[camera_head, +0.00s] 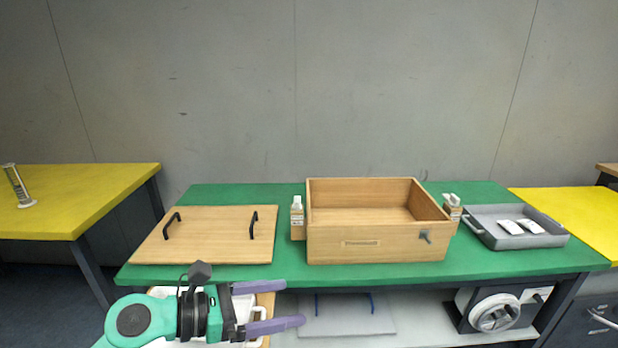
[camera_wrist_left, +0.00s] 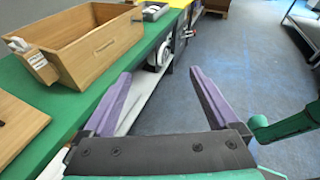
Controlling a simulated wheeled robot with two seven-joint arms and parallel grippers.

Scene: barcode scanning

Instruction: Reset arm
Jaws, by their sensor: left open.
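My left gripper (camera_head: 294,303) is in front of the green table's front edge, pointing right in the head view. Its two purple fingers are spread apart with nothing between them. In the left wrist view the left gripper (camera_wrist_left: 160,76) is also open and empty, with the table to its left and floor beyond. My right gripper does not show. A green arm part, which I take to be my right arm (camera_wrist_left: 290,126), shows at the right of the left wrist view.
The green table (camera_head: 290,273) carries a wooden lid (camera_head: 212,236) with black handles, an open wooden box (camera_head: 375,243), white bottles (camera_head: 297,204) in side holders and a grey tray (camera_head: 486,236) with white items. Below is a shelf with a grey-white device (camera_head: 494,312).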

